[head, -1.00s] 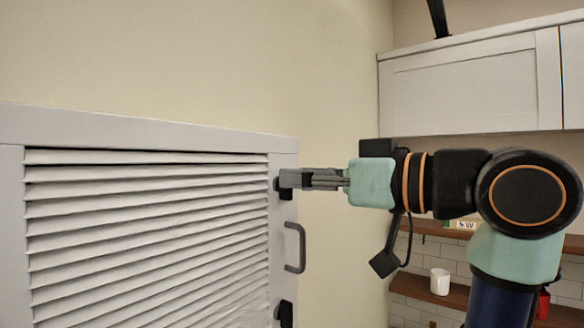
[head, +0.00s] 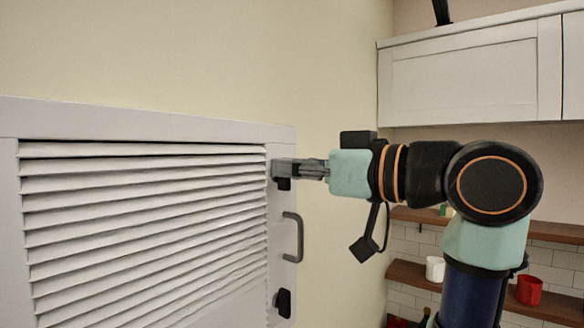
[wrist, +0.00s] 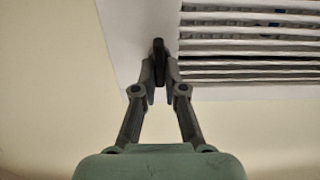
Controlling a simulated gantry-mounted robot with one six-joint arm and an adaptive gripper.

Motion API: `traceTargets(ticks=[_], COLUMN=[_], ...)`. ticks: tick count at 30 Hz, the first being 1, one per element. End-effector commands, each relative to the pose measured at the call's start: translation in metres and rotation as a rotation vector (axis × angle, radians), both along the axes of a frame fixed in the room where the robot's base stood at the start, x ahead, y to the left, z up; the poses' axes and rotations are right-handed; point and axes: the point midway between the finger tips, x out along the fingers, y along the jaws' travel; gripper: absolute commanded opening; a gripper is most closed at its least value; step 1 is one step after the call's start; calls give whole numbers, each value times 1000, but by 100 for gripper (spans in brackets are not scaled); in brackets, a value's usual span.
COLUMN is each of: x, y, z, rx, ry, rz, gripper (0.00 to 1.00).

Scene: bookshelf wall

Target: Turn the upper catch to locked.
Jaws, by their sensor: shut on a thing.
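The upper catch (head: 284,184) is a small black catch on the right frame of the white louvred door, near its top corner. My gripper (head: 284,167) reaches it from the right and covers most of it in the head view. In the wrist view the black handle of the catch (wrist: 158,46) stands roughly upright in the picture, between the two fingertips (wrist: 159,76). The fingers are shut on it. Its base is mostly hidden by the handle and fingers, and I cannot read a locked or unlocked mark.
A grey bar handle (head: 293,237) sits below the upper catch, and a lower black catch (head: 283,302) below that. The louvred door (head: 145,122) fills the left. Wooden shelves with a white mug (head: 435,269) and a red mug (head: 529,290) are at right.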

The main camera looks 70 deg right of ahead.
Motion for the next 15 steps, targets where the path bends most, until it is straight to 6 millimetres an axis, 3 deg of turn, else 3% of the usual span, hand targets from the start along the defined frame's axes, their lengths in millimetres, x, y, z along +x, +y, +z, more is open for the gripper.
traceTargets(ticks=[15], x=[1], y=[4], z=[-1], rx=[-307], ry=[87], rz=[0], gripper=[0])
